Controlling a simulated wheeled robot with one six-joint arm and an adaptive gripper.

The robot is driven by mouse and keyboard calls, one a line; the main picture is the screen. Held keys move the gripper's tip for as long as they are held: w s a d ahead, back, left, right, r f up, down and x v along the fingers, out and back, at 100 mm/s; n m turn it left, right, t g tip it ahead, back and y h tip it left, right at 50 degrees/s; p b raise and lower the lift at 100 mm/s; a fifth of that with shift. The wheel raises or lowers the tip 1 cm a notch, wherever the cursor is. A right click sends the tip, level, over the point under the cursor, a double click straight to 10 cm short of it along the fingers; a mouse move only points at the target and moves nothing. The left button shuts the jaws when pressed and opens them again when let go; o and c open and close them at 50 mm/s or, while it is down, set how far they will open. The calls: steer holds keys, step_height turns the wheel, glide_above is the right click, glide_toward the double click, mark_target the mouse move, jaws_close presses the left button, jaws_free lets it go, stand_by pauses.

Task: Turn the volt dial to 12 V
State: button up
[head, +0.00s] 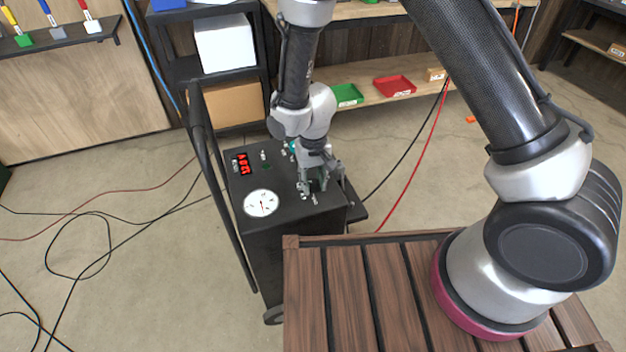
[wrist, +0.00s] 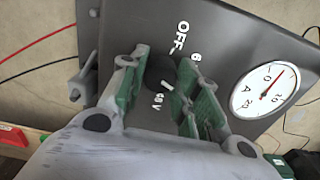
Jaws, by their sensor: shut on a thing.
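The black cart (head: 292,225) stands beside the wooden slatted surface. My gripper (head: 316,186) reaches down onto its top panel. In the wrist view its green-padded fingers (wrist: 159,76) are shut on the dark volt dial (wrist: 158,68), one finger on each side. White lettering around the dial reads OFF (wrist: 181,34), 6 (wrist: 195,56) and what looks like 48 V (wrist: 158,103). The 12 V mark is not visible; a finger may hide it. A short white mark shows near the dial's lower edge, but I cannot tell the dial's exact setting.
A round ammeter (wrist: 268,88) with a red needle sits on the panel; it also shows in the head view (head: 261,203). A red display (head: 243,163) is at the panel's far left. The cart's black handle (head: 212,150) runs along its left side. Cables lie on the floor.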

mark_target(313, 182)
stand_by(0.5)
steer(key=o, duration=1)
step_height(313, 182, up, 12)
steer(key=s+d+r+m+t, duration=0.1)
steer(key=s+d+r, duration=0.4)
steer(key=d+r, duration=0.4)
steer(key=s+d+r+m+t, duration=0.1)
steer(key=s+d+r+t, duration=0.1)
steer(key=s+d+r, duration=0.4)
steer(key=s+d+r+m+t, duration=0.1)
steer(key=s+d+r, duration=0.4)
steer(key=d+r, duration=0.6)
steer(key=shift+s+d+r, duration=0.1)
steer(key=shift+d+r, duration=0.05)
steer(key=shift+d, duration=1)
steer(key=shift+s+d+r, duration=0.1)
steer(key=shift+s+d, duration=0.05)
steer(key=shift+d, duration=1)
steer(key=shift+s+d+r, duration=0.1)
steer(key=shift+d+r, duration=0.05)
steer(key=shift+d, duration=1)
